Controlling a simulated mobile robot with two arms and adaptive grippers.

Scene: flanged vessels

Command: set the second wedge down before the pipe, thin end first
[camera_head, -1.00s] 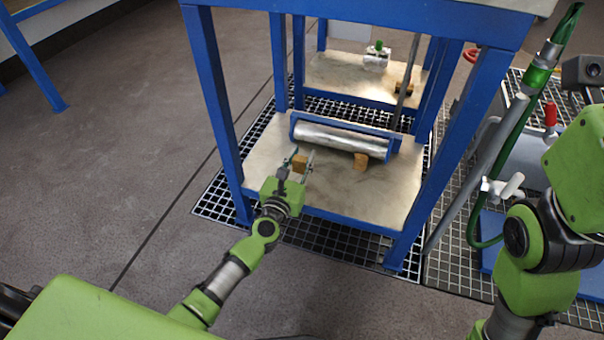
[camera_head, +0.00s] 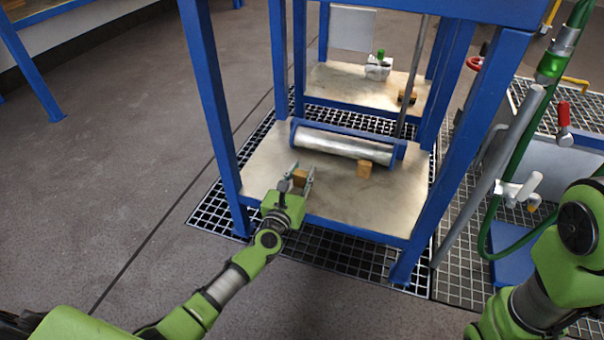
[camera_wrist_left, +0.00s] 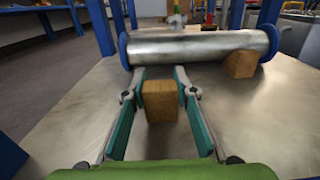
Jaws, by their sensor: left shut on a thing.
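A silver pipe (camera_head: 345,144) lies on the lower metal shelf, with blue pieces at its ends. It also shows in the left wrist view (camera_wrist_left: 200,45). One brown wedge (camera_head: 364,169) sits before the pipe's right part; it shows at the right in the wrist view (camera_wrist_left: 240,64). My left gripper (camera_head: 302,176) is shut on the second wedge (camera_head: 299,178), before the pipe's left part. In the wrist view this wedge (camera_wrist_left: 160,101) stands between the fingers, apart from the pipe in the picture. Whether it touches the shelf is unclear. My right gripper is out of view.
Blue legs (camera_head: 212,110) of the frame stand on both sides of the shelf (camera_head: 390,205). A second shelf (camera_head: 340,84) behind carries a small valve-like part (camera_head: 378,66). A green hose (camera_head: 520,145) hangs at the right. Bare shelf lies around the wedges.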

